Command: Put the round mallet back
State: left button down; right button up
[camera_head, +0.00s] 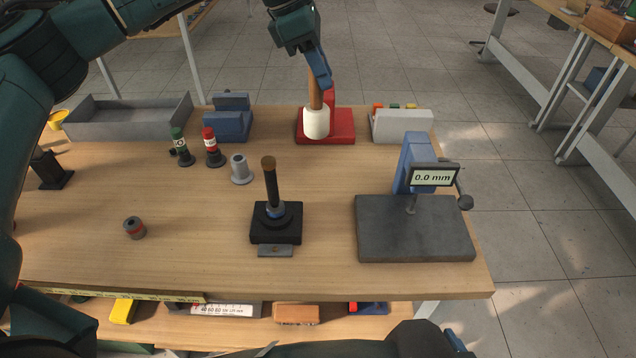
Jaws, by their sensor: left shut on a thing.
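The round mallet has a white cylindrical head (316,123) and a brown wooden handle (315,92). It is nearly upright, head down, at the back of the table in the head view. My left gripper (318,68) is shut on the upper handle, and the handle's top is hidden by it. The head overlaps a red stand (341,136) with a flat base and a short upright (331,97) beside the handle. I cannot tell whether the head touches the base. My right gripper is not in view.
A grey tray (130,122) and blue block (228,126) stand left of the stand, a grey-white box (403,126) right of it. Small bottles (181,148), a black fixture (276,228) and a gauge with a grey base (415,235) stand nearer. The front left is mostly clear.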

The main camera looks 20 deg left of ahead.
aim_at(320, 125)
pick_arm(q)
notch_tip(320, 125, down, 12)
jog(key=shift+r, duration=0.25)
dwell(0.4)
jog(key=shift+f, duration=0.2)
jog(key=c, duration=1.2)
grip_release()
jog(key=shift+c, duration=0.2)
jog(key=shift+r, duration=0.3)
jog(key=v, duration=1.1)
jog(key=shift+a+r, duration=0.25)
jog(key=shift+r, duration=0.1)
jog(key=shift+s, duration=0.1)
